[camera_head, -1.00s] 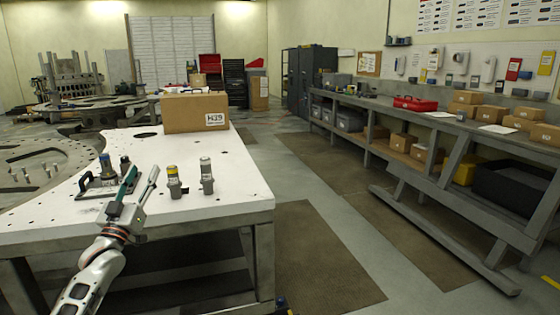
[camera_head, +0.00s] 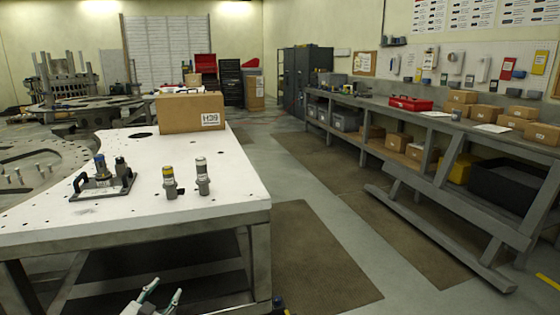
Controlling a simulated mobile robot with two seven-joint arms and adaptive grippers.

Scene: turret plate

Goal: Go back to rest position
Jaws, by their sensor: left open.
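My left gripper (camera_head: 160,297) shows at the bottom edge of the head view, below and in front of the white table's near edge. Its two fingers are spread, with nothing between them, and most of its arm is out of the picture. On the white table (camera_head: 110,222) stand two grey cylindrical parts, one with a yellow band (camera_head: 170,184) and a plain one (camera_head: 203,177), both upright. A dark plate with a handle and upright pieces (camera_head: 102,182) lies to their left. My right gripper is not in view.
A cardboard box (camera_head: 185,113) stands at the back of the white table. A long grey workbench (camera_head: 450,128) with boxes and a red case (camera_head: 411,103) runs along the right. The floor with brown mats (camera_head: 313,250) between table and bench is clear.

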